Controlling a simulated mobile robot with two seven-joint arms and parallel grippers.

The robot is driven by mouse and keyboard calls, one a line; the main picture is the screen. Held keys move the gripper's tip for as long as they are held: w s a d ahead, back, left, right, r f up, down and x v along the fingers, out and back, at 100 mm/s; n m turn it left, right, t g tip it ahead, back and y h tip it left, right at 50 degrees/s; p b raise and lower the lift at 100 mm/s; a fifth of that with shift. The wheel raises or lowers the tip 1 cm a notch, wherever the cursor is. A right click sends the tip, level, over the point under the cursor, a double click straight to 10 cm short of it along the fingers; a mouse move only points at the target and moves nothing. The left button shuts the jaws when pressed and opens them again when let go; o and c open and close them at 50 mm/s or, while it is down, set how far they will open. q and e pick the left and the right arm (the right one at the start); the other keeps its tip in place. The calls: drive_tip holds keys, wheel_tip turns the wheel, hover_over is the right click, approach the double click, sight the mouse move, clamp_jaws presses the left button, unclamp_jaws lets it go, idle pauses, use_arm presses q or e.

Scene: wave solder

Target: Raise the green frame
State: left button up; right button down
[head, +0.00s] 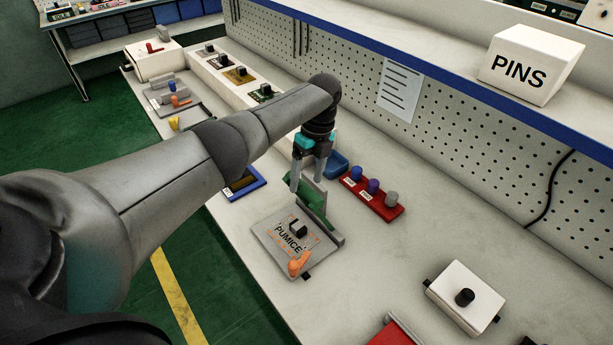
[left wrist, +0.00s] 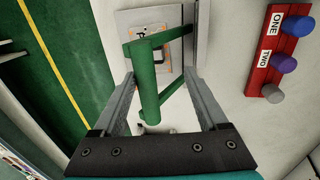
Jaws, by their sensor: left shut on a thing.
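The green frame (head: 314,203) stands tilted up along the back edge of a grey plate marked PUMICE (head: 268,236). My left gripper (head: 307,184) is over the frame's upper part and is shut on it. In the left wrist view the green frame (left wrist: 149,88) runs between the two fingers, and part of the plate shows beyond it. A black knob (head: 298,229) and an orange handle (head: 298,264) sit on the plate. My right gripper is not in view.
A red rack (head: 387,212) with blue, purple and grey knobs stands right of the frame. A blue tray (head: 337,163) is just behind my gripper. A white block with a black knob (head: 465,297) stands front right. The pegboard wall (head: 450,125) bounds the back.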

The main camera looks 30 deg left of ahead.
use_arm(q)
drive_tip(key=shift+w+d+r, duration=0.15)
drive_tip(key=shift+w+r, duration=0.05)
wheel_tip(320, 180, up, 15)
drive_tip(key=w, duration=0.2)
drive_tip(key=shift+w+d+f, duration=0.15)
drive_tip(key=shift+d, duration=0.25)
drive_tip(key=shift+f, duration=0.1)
